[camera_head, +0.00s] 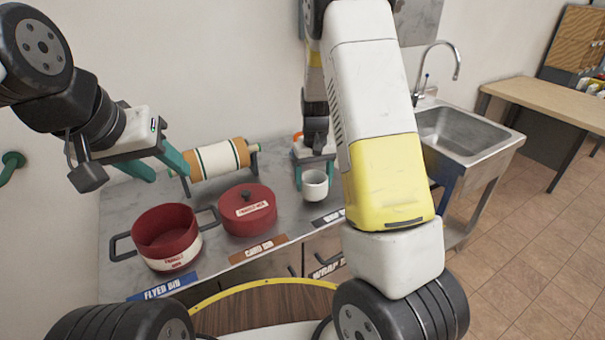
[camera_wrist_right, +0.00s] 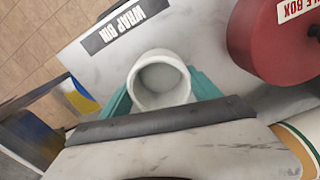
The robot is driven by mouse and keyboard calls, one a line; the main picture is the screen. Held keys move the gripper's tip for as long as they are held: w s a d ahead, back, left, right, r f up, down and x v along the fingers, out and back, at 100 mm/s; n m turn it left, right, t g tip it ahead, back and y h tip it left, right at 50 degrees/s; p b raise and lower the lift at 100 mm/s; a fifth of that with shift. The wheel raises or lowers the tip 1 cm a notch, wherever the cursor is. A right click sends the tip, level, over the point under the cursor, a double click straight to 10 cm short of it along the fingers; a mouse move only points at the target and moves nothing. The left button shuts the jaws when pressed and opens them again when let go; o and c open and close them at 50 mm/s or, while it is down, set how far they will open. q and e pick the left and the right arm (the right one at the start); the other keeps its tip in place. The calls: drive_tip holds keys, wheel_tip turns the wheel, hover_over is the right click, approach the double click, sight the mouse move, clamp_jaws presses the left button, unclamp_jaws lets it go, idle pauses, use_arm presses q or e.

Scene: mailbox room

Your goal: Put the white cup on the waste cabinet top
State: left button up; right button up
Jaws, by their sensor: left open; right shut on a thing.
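The white cup (camera_head: 315,186) is upright between the teal fingers of my right gripper (camera_head: 315,176), which is shut on it. The right wrist view also shows the cup (camera_wrist_right: 160,80) between the fingers, its open mouth facing the camera. The cup is at or just above the grey marble counter (camera_head: 300,222); I cannot tell whether it touches. My left gripper (camera_head: 160,166) is open and empty, above the counter's left end.
A red pot (camera_head: 165,233) and a lidded red pot (camera_head: 247,209) stand left of the cup. A roll on a stand (camera_head: 220,160) lies behind them. A steel sink (camera_head: 465,132) is at right, with a wooden table (camera_head: 545,98) beyond. Bare counter lies between the lidded pot and cup.

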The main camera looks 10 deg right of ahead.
drive_tip(key=shift+f, duration=1.05)
drive_tip(key=shift+f, duration=0.2)
drive_tip(key=o, duration=1.3)
